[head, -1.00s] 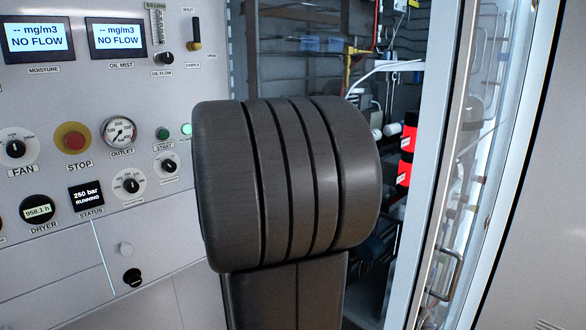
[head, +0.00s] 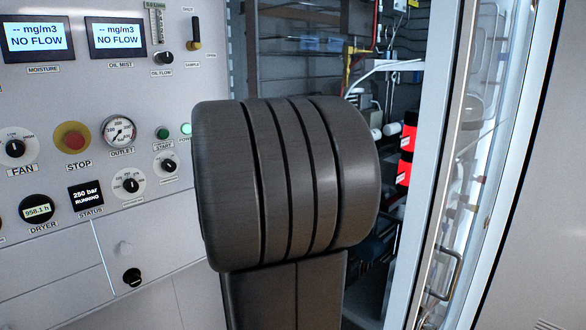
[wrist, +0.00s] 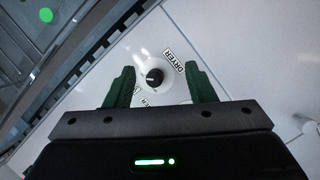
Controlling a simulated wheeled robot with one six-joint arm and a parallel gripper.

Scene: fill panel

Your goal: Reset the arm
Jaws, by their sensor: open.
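My gripper (wrist: 160,86) shows in the wrist view with its two green fingers apart and nothing between them. Beyond the fingers, a black knob (wrist: 154,77) on a round white dial sits on the pale panel, beside a label reading DRYER. The gap between the fingers and the knob cannot be judged. In the head view, my dark grey arm link fills the middle and hides part of the panel; the gripper is not seen there. The control panel (head: 60,270) stands at the left with a red STOP button (head: 73,138), a FAN knob (head: 15,149) and a pressure gauge (head: 119,131).
Two displays (head: 118,38) read NO FLOW, and a status screen (head: 85,196) reads 250 bar RUNNING. A tall door frame with a handle (head: 447,273) stands at the right.

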